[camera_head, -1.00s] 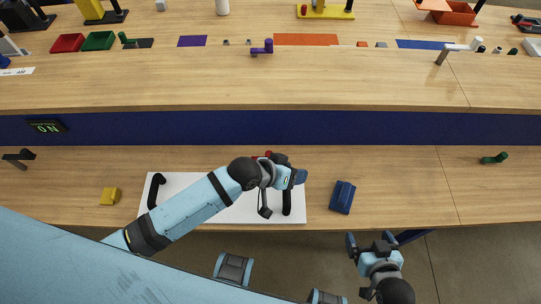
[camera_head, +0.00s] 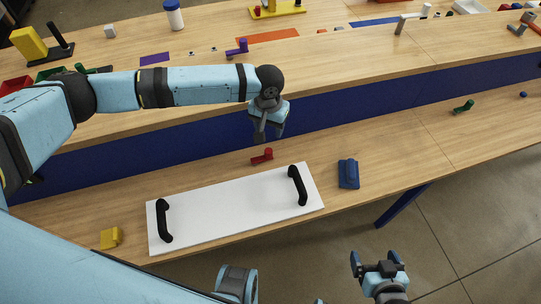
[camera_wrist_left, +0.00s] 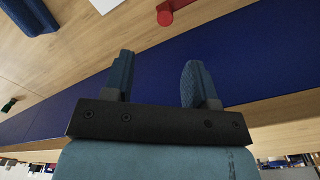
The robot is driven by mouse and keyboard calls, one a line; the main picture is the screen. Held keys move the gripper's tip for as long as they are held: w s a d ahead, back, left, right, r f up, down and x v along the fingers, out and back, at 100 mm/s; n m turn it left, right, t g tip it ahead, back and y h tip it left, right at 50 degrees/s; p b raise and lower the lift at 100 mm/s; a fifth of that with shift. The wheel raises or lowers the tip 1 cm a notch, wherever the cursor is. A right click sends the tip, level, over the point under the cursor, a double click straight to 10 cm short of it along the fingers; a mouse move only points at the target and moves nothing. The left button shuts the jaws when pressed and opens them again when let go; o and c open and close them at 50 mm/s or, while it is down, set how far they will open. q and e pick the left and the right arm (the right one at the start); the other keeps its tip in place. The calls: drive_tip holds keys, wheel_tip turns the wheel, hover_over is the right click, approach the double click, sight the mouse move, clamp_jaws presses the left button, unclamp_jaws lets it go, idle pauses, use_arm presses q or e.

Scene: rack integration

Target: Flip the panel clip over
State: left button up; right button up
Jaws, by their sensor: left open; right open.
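A white panel (camera_head: 232,212) with two black handles lies on the lower bench in the head view. A small red piece (camera_head: 262,156) lies just behind it, and a blue block (camera_head: 348,174) lies to its right. I cannot tell which piece is the panel clip. My left gripper (camera_head: 268,136) is open and empty, raised behind the red piece near the blue bench front. In the left wrist view the red piece (camera_wrist_left: 178,12) is at the top, beyond the open fingers (camera_wrist_left: 158,62). My right gripper (camera_head: 374,257) is open and empty in front of the bench.
A yellow block (camera_head: 110,238) lies left of the panel, and a green piece (camera_head: 464,107) lies far right on the lower bench. A purple piece (camera_head: 238,47) is on the raised back bench. The lower bench right of the blue block is mostly clear.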

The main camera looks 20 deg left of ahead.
sight(268, 151)
use_arm(q)
drive_tip(key=f, duration=1.2)
drive_tip(key=shift+w+a+f, duration=0.1)
drive_tip(key=shift+w+a, duration=0.1)
drive_tip(key=shift+a, duration=0.05)
drive_tip(key=shift+f, duration=0.65)
drive_tip(key=c, duration=0.9)
